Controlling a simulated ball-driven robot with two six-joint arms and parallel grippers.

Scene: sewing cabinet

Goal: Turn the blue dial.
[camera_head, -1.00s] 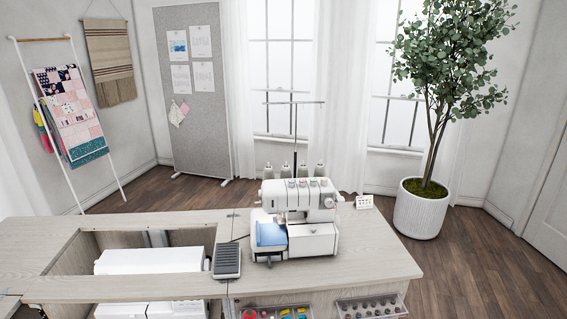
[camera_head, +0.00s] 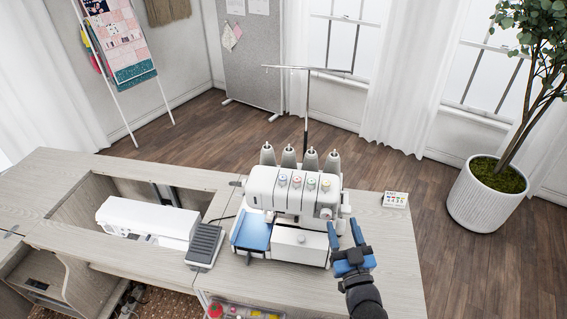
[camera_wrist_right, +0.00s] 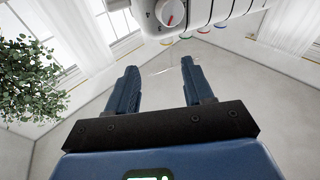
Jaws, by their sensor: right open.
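The blue dial (camera_head: 282,180) is the leftmost in a row of coloured dials on top of the white sewing machine (camera_head: 287,212). In the right wrist view a blue edge (camera_wrist_right: 221,24) shows at the far end of the coloured row, under the machine's body; it is small there. My right gripper (camera_head: 345,232) is open and empty, at the machine's front right corner, below and to the right of the dials. Its two blue fingers (camera_wrist_right: 159,75) point up in the wrist view, with nothing between them. My left gripper is not in view.
A thread stand with grey cones (camera_head: 310,158) rises behind the dials. A side knob with a red mark (camera_wrist_right: 171,14) faces the wrist camera.

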